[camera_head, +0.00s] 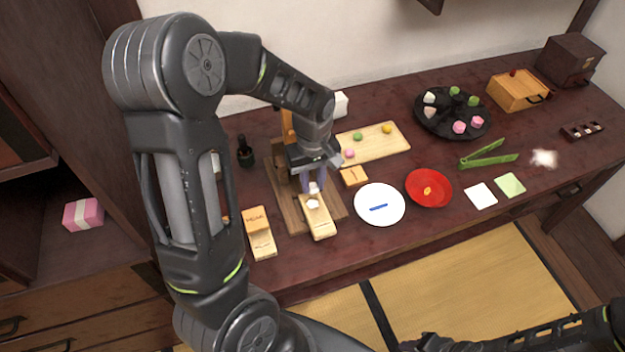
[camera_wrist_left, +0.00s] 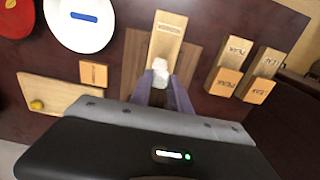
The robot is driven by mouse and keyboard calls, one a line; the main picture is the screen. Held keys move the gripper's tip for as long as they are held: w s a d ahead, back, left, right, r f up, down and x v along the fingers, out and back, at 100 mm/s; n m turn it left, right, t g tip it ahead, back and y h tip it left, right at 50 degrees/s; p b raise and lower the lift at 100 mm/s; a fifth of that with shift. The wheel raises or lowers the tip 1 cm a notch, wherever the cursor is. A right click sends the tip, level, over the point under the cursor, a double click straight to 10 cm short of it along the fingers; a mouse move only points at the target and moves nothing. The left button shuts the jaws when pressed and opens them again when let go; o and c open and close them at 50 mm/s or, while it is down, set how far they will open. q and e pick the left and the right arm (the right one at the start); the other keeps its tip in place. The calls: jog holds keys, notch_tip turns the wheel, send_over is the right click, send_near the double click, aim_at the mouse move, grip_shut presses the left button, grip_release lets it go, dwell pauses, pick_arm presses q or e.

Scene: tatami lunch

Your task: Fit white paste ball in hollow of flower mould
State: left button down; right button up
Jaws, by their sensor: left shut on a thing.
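My left gripper (camera_head: 313,190) points down over the wooden board and is shut on a white paste ball (camera_head: 314,187); the ball also shows between the fingertips in the left wrist view (camera_wrist_left: 160,66). The pale wooden flower mould (camera_head: 320,224) lies on the board right at the fingertips, its labelled end (camera_wrist_left: 168,30) sticking out toward the table's front. A second white patch (camera_head: 313,204) shows on the mould just below the ball; I cannot tell whether it is paste. The hollow is hidden. My right gripper (camera_head: 428,344) is at the bottom edge, its fingers unclear.
The dark brown board (camera_head: 281,190) lies under the mould. Labelled wooden blocks (camera_head: 262,243) stand left of it. A small wooden block (camera_head: 354,177), a white plate (camera_head: 380,190) and a red plate (camera_head: 416,200) are to the right. A sweets board (camera_head: 390,147) lies behind.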

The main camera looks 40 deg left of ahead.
pick_arm(q)
jog(key=shift+f+b, duration=1.3)
jog(key=shift+f, duration=0.7)
jog(key=shift+f+b, duration=0.45)
jog(key=shift+f, duration=0.1)
jog(key=c, duration=1.1)
grip_release()
jog(key=shift+c, duration=0.2)
jog(key=shift+r, duration=0.1)
jog(key=shift+r+p, duration=2.7)
jog(key=shift+r, duration=0.75)
